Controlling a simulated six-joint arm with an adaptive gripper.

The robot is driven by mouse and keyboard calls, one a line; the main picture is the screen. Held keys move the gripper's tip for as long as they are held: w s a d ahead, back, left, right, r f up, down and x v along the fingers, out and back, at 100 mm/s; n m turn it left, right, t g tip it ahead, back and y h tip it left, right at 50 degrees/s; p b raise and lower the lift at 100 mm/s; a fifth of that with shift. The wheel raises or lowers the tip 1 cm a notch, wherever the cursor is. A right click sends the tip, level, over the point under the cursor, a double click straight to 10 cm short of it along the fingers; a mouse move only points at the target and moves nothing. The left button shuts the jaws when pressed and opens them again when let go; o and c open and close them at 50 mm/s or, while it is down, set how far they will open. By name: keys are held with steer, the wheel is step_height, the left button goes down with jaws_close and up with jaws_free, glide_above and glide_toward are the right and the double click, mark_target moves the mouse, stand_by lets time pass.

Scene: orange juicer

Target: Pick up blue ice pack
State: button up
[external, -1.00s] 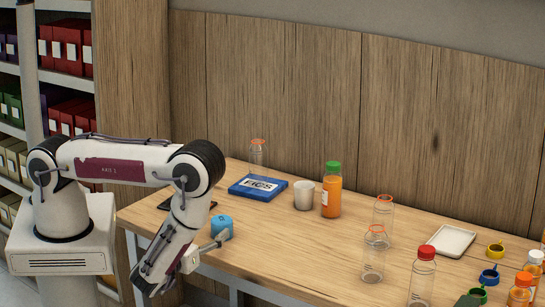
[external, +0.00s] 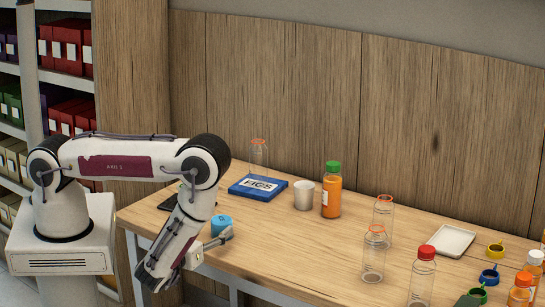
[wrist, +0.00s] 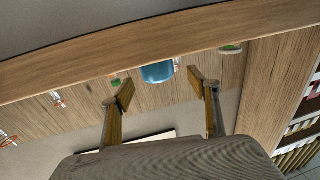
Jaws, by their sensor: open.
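A flat blue pack (external: 258,187) with a white label lies on the table near the wall in the external view. A small, rounded blue object (external: 221,224) sits near the table's front left edge. I cannot tell for sure which is the ice pack. My gripper (external: 226,237) is open and empty, just in front of the small blue object and partly covering it. In the wrist view the two fingers of my gripper (wrist: 163,88) are spread, with a blue object (wrist: 157,72) beyond and between them.
A white cup (external: 304,195) and an orange juice bottle (external: 331,192) stand right of the flat pack. A clear bottle (external: 259,155) stands behind it. A dark flat item (external: 172,203) lies at left. Clear bottles, a white tray (external: 445,241) and small containers fill the right side.

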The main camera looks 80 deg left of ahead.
mark_target(216, 227)
steer(key=shift+w+a, duration=0.2)
stand_by(0.4)
steer(key=shift+f+x, duration=0.25)
steer(key=shift+x, duration=2.1)
steer(key=shift+w+d, duration=0.1)
steer(key=shift+w, duration=0.05)
steer(key=c, duration=1.3)
